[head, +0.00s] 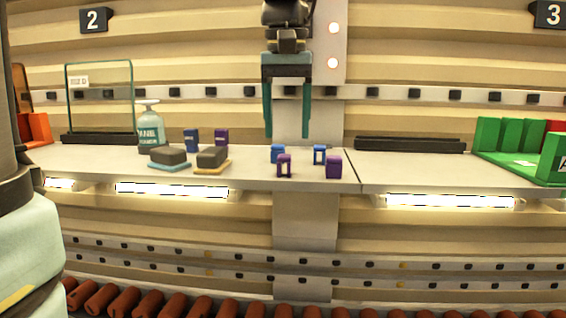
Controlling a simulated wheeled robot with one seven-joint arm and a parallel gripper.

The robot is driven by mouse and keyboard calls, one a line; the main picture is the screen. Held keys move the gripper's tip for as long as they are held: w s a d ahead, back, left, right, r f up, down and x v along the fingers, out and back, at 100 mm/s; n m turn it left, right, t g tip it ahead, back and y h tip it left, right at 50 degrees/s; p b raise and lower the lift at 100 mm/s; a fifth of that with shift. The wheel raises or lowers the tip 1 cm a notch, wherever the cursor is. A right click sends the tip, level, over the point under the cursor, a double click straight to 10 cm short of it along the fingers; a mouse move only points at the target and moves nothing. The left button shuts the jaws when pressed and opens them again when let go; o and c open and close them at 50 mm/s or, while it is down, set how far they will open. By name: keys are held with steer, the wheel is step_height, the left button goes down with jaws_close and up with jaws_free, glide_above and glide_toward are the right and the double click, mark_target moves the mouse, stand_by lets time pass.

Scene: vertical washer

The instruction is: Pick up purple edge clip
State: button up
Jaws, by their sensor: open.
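One purple edge clip (284,166) with a slot through it stands near the front edge of the shelf. A second purple edge clip (334,167) stands to its right. A darker purple block (221,137) stands farther left at the back; I cannot tell whether it is a clip too. My gripper (287,131) points down with its two teal fingers apart and nothing between them. In the picture its fingertips are above the purple clip with the slot and a nearby blue clip (278,153). The exact height and depth gap cannot be told.
Another blue clip (320,154) stands between the purple ones. Two dark sponge-like blocks (168,157) (212,158), a spray bottle (150,127), a dark blue block (191,140) and a glass pane (100,97) are left. A dark empty holder (409,145) and green rack (515,145) are right.

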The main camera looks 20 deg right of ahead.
mark_target(284, 155)
steer(key=shift+w+a+f+p, duration=0.15)
steer(key=shift+f+p, duration=0.2)
steer(key=shift+f, duration=1.35)
steer(key=shift+w+f+p, duration=0.15)
steer(key=shift+f+p, duration=0.2)
steer(key=shift+f, duration=1.35)
jaws_close()
